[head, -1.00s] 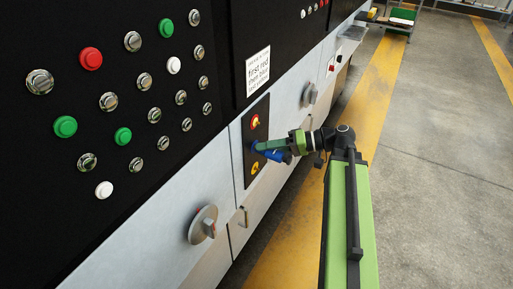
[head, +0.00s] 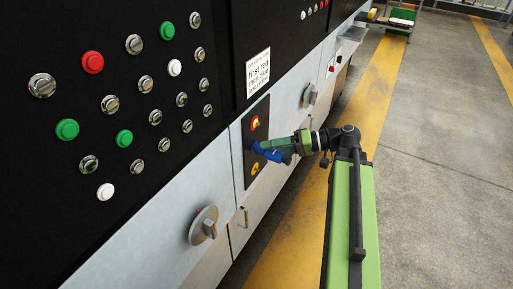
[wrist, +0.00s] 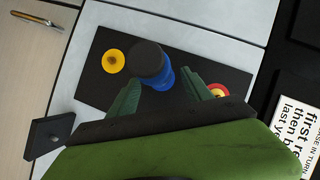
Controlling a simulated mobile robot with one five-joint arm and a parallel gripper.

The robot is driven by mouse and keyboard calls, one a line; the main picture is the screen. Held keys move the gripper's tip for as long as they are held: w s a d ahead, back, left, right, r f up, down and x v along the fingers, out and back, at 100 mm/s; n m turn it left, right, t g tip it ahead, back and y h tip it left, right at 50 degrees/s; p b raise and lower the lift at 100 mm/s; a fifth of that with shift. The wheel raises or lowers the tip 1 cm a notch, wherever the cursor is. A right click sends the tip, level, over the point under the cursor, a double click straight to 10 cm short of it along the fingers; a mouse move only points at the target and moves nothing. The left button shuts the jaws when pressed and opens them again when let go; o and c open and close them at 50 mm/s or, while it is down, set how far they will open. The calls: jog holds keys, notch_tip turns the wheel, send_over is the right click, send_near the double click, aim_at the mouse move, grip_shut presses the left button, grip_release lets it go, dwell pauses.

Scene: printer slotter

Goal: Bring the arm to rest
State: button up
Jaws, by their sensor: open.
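My gripper (head: 268,148) is at the dark control panel on the machine front. In the wrist view its two green fingers (wrist: 163,94) stand apart, with the blue knob (wrist: 157,72) with a dark round top between and just beyond them. I cannot tell whether they touch it. In the head view the blue knob (head: 265,153) is partly hidden by the gripper. My green arm reaches in from the lower right, bent at its dark joint.
The panel (wrist: 88,85) also carries a yellow control (wrist: 114,61) and a red-and-yellow one (wrist: 217,90). A grey rotary handle (head: 204,225) sits lower left. A sign (head: 258,72) hangs above the panel. Open floor (head: 435,190) lies to the right.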

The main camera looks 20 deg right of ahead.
jog(key=p+v, duration=0.1)
jog(key=v, duration=0.4)
jog(key=shift+s+d+r, duration=0.1)
jog(key=shift+s+d, duration=0.05)
jog(key=shift+d, duration=0.15)
